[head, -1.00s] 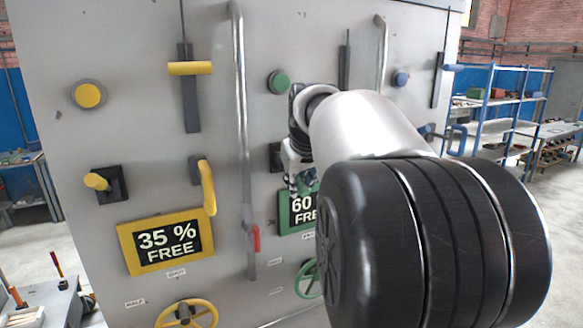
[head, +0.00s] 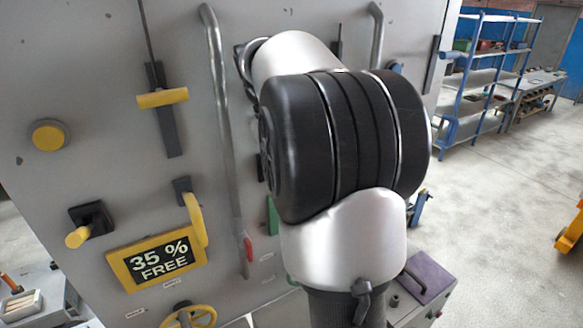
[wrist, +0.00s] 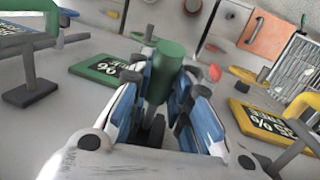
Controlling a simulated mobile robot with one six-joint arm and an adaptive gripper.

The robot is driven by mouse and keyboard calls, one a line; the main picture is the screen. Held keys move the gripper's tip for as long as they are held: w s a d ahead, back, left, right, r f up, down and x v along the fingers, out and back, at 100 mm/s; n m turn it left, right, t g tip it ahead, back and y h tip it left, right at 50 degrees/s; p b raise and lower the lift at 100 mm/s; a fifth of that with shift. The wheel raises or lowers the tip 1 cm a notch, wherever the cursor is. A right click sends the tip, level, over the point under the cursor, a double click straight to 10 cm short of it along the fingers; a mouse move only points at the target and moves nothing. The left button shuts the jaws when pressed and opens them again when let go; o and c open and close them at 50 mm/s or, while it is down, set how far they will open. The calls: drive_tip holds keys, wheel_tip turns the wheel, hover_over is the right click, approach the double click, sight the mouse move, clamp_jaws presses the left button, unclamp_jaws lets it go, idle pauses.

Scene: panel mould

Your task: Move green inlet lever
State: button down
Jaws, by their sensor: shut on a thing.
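A green cylindrical lever handle (wrist: 170,65) stands up between the fingers of my gripper (wrist: 160,95) in the wrist view. The blue-and-white fingers are shut on it from both sides, and its upper end shows above them. The lower part of the handle and its base are hidden by the fingers. In the head view my own arm covers the gripper and the handle. A green-framed display (wrist: 100,68) lies left of the fingers, and a sliver of it shows in the head view (head: 272,215).
A yellow-framed display (head: 155,262), yellow lever (head: 78,236) and yellow bent handle (head: 194,215) are on the panel's left. A vertical pipe (head: 222,110) and red grip (head: 247,248) stand between them and my arm. Another green handle (wrist: 25,38) is at the wrist view's left.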

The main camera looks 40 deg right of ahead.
drive_tip(key=shift+w+r+g, duration=0.15)
drive_tip(key=shift+r+g, duration=0.1)
drive_tip(key=shift+g, duration=0.15)
drive_tip(key=c, duration=1.4)
unclamp_jaws()
drive_tip(key=shift+c, duration=0.2)
drive_tip(key=v, duration=1.2)
drive_tip(key=shift+d, duration=0.15)
drive_tip(key=shift+c, duration=0.4)
